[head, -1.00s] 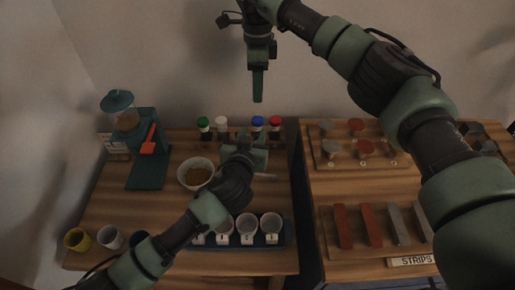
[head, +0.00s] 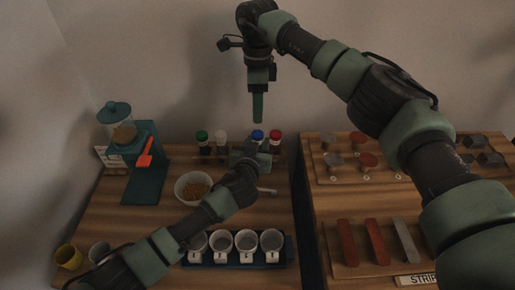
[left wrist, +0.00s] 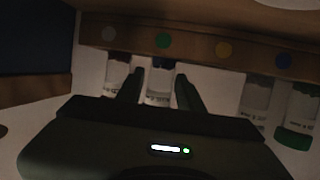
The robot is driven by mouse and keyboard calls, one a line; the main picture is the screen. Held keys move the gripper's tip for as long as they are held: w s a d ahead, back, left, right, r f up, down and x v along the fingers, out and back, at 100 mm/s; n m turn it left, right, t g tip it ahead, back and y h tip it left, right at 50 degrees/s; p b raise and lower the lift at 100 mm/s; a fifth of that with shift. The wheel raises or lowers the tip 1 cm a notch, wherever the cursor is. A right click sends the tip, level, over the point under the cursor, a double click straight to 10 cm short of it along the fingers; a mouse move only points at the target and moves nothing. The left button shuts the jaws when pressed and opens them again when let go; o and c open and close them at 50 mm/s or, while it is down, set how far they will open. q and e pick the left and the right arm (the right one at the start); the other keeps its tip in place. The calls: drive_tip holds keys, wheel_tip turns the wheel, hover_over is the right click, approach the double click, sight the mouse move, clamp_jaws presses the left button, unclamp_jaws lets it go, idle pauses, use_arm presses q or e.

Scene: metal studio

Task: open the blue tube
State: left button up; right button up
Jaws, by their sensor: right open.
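The blue tube has a blue cap (head: 257,135) and stands in the rack at the back of the left table. My left gripper (head: 251,150) is in front of it. In the left wrist view, which is upside down, the tube body (left wrist: 160,88) lies between the two fingers, with slight gaps beside it; the gripper looks open. Contact cannot be made out, and my gripper body hides the cap there. My right gripper (head: 257,108) points down just above the blue cap, open and empty.
Green (head: 202,135), white (head: 220,137) and red (head: 275,135) capped tubes share the rack (left wrist: 205,49). A bowl (head: 193,186), a blue tray of cups (head: 290,253) and a dispenser (head: 146,185) stand on the left table. Another table with strips (head: 376,241) is at right.

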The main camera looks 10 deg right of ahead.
use_arm(q)
clamp_jaws()
idle(1.4)
